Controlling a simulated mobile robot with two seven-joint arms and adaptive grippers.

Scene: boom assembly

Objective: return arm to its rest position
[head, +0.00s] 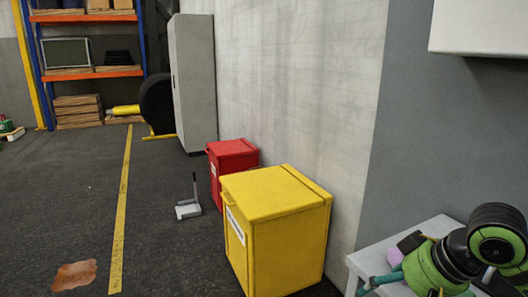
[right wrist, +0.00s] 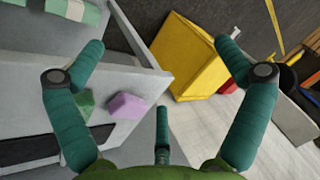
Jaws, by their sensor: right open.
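My right arm, green and black, enters the head view at the lower right. Its right gripper (head: 380,272) hangs by the light grey table. In the right wrist view, the gripper's (right wrist: 160,45) teal fingers are spread wide with nothing between them. A purple block (right wrist: 128,105) lies on the grey surface beyond the fingers; it shows partly behind the arm in the head view (head: 410,241). A green piece (right wrist: 86,107) lies beside it, partly hidden by a finger. My left gripper is in neither view.
The grey table (head: 437,229) stands at the lower right by the wall. A yellow bin (head: 277,235) and a red bin (head: 232,157) stand left of it. A white wall box (head: 480,27) hangs above the arm. The floor at left is largely open.

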